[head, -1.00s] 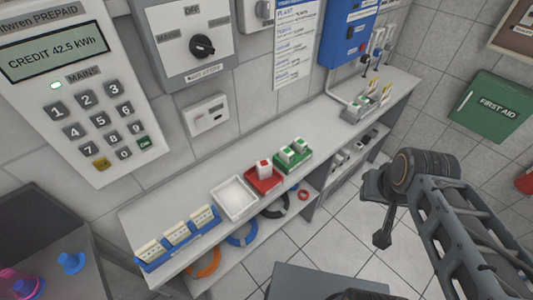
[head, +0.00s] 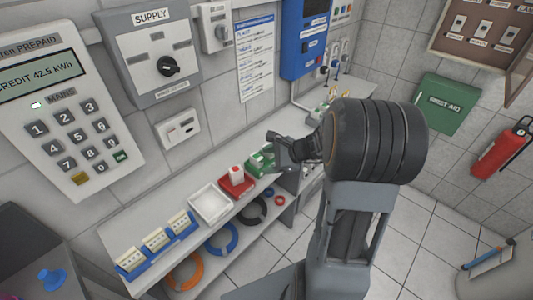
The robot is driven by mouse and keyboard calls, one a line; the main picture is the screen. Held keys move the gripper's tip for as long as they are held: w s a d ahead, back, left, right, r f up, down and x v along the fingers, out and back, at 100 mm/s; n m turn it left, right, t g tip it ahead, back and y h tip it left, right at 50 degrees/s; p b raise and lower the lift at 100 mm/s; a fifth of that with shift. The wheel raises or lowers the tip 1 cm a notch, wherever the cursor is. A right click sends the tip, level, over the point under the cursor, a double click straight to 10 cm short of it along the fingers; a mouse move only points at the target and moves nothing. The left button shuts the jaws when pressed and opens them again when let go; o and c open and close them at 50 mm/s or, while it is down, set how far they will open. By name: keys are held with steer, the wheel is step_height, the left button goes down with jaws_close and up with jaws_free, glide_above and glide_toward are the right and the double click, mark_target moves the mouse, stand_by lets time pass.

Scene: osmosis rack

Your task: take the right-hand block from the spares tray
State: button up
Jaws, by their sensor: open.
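A small green tray (head: 250,171) stands on the long grey bench. It held two white-and-green blocks side by side a second ago; now the left block (head: 256,160) shows in part. The right-hand block is hidden behind my gripper (head: 274,152). My gripper is open at the right side of the green tray, its fingers pointing left over it. I cannot tell whether it touches the block. No label on the tray can be read.
Left of the green tray are a red tray (head: 247,188) with one white-and-red block (head: 236,174), an empty white tray (head: 211,203) and a blue rack (head: 134,268) of several cream modules. Blue wall box (head: 305,42) and grey supply switch (head: 150,45) hang behind.

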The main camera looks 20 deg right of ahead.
steer(key=w+d+f+m+t+h, duration=0.1)
steer(key=w+d+f+m+t, duration=0.15)
steer(key=d+m, duration=0.3)
steer(key=w+d+f+m+t+h, duration=0.1)
steer(key=w+d+f+m+t, duration=0.15)
steer(key=d+m, duration=0.3)
steer(key=shift+h, duration=0.3)
steer(key=shift+f+p+x, duration=0.15)
steer(key=shift+p+x, duration=0.8)
steer(key=shift+x, duration=2.3)
steer(key=shift+f+p+x, duration=0.15)
steer(key=shift+p+x, duration=0.8)
steer(key=shift+x, duration=2.3)
steer(key=shift+s+d, duration=0.1)
steer(key=shift+c, duration=0.3)
steer(key=c, duration=1)
